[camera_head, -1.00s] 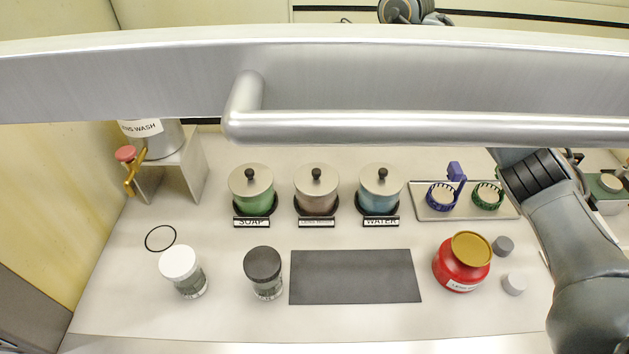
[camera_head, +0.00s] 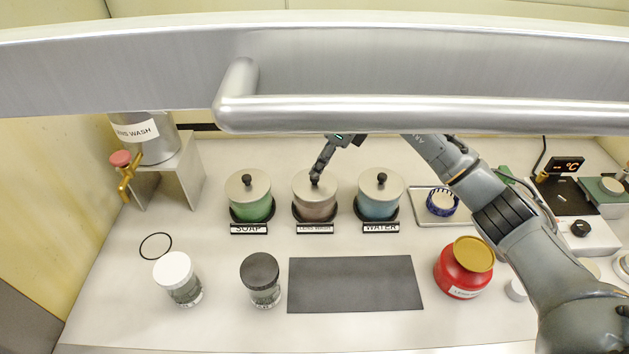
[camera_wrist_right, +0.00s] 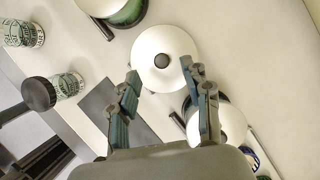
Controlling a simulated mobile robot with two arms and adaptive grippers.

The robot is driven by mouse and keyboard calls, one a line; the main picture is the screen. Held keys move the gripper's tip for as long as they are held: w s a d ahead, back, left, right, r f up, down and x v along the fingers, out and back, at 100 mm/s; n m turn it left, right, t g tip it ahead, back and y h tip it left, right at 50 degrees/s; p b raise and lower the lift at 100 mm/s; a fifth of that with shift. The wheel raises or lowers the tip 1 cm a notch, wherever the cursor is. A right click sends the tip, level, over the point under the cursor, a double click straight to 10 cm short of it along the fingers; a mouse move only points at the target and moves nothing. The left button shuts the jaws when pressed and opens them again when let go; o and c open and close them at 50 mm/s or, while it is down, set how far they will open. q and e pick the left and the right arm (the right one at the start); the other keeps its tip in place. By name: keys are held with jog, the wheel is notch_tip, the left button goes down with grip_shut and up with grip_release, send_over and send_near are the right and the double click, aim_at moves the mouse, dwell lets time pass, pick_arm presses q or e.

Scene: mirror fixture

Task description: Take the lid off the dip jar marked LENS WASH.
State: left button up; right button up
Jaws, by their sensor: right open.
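The LENS WASH dip jar (camera_head: 315,207) is the middle one of three lidded jars, brownish with a pale metal lid (camera_head: 302,187) and a dark knob. Its label (camera_head: 315,229) stands in front. The lid is on the jar. My right gripper (camera_head: 317,172) is directly over this lid at the knob. In the right wrist view the open fingers (camera_wrist_right: 160,72) lie either side of the dark knob (camera_wrist_right: 162,61), with visible gaps. Whether the tips reach down to knob height is unclear. My left gripper is not in view.
The SOAP jar (camera_head: 250,205) stands left and the WATER jar (camera_head: 379,204) right, both lidded and close. A metal bar (camera_head: 420,112) crosses the head view above. A dark mat (camera_head: 355,284), red jar (camera_head: 462,270) and two capped jars (camera_head: 180,280) (camera_head: 262,282) are in front.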

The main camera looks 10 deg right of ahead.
aim_at(315, 181)
jog(key=shift+f+p, duration=0.35)
jog(key=p+x, duration=0.2)
jog(key=x, duration=0.1)
jog(key=shift+f, duration=0.35)
jog(key=shift+w+a+f, duration=0.1)
jog(key=shift+f, duration=0.3)
grip_shut()
